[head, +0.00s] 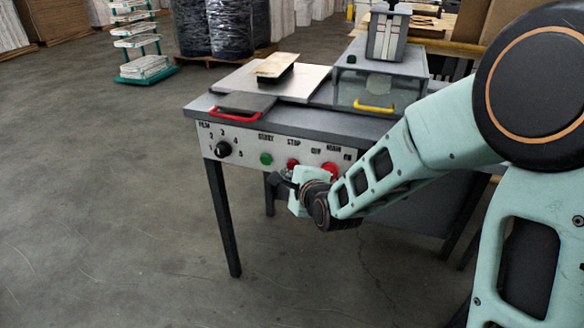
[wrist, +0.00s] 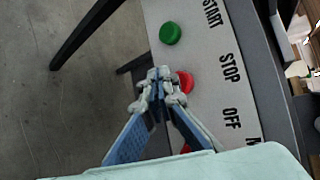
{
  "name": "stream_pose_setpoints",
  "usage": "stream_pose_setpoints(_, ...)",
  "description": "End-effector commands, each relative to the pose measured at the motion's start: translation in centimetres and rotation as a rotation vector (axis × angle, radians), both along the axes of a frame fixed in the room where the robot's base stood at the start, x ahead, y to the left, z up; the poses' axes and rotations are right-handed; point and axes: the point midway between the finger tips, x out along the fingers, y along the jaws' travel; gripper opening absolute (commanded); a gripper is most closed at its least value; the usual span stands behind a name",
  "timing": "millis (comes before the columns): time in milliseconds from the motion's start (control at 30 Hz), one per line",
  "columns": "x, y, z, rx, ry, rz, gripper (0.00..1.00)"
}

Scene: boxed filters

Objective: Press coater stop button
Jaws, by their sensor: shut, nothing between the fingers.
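The coater's white front panel (head: 240,142) carries labelled controls. The red stop button (head: 293,164) sits under the STOP label, to the right of the green start button (head: 266,158). My gripper (head: 273,181) is just below and in front of these two buttons. In the wrist view the red stop button (wrist: 186,82) is right beside the shut, empty fingertips (wrist: 160,74), partly covered by them. Whether they touch it I cannot tell. The green start button (wrist: 170,33) is in full view above.
A larger red button (head: 329,169) is further right on the panel, close to my wrist. A black dial (head: 223,149) is at the panel's left. A red handle (head: 240,115) and a yellow handle (head: 373,106) are on top. The floor (head: 110,200) at left is clear.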

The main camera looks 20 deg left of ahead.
Motion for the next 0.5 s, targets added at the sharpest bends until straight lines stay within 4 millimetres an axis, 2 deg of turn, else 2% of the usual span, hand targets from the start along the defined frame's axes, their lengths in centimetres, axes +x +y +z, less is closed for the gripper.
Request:
stream_pose_setpoints(300,-3.3,0.3,0.0,0.0,-0.001,0.003,0.0)
stream_pose_setpoints(500,-4.2,0.3,-0.1,-0.001,0.0,0.001,0.0)
